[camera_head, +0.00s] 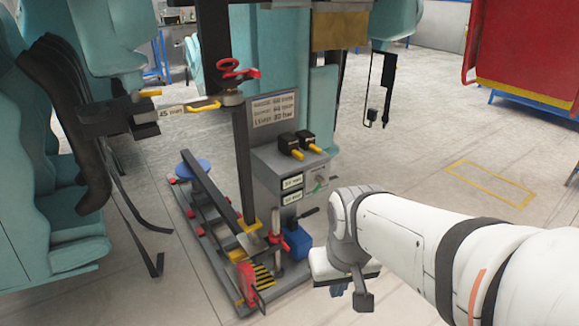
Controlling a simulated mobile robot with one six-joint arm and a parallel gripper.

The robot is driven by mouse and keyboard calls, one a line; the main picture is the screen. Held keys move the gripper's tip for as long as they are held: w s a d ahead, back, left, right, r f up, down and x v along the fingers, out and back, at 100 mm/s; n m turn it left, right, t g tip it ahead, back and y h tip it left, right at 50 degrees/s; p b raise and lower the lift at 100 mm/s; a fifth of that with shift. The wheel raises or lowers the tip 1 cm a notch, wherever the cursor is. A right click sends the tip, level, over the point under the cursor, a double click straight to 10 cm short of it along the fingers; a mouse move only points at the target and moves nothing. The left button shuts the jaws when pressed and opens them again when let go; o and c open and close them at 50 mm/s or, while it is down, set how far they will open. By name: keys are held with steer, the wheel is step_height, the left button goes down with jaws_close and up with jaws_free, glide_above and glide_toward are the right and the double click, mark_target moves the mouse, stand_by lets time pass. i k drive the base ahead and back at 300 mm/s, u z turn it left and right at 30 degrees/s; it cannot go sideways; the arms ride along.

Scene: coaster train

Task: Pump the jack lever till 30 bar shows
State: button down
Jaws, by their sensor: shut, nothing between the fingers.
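The jack lever (309,213) is a short dark handle that slants up to the right from a blue jack block (298,242). The jack sits low on the right side of the grey rig base. Two small white readouts, an upper one (291,182) and a lower one (291,197), are on the front of the grey box (276,160); their figures are too small to read surely. My gripper (350,296) hangs from the white wrist, right of and nearer than the jack. It is shut and empty, apart from the lever. Its fingers are partly hidden.
A black post (242,155) with a red knob (238,70) stands left of the box. Two black units with yellow tips (292,148) sit on it. A white sign (273,109) is above. Teal seats (35,180) stand left. Floor at right is mostly clear.

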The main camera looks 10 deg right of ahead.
mark_target(317, 209)
steer(key=z, duration=0.1)
steer(key=i, duration=0.9)
steer(key=u, duration=0.3)
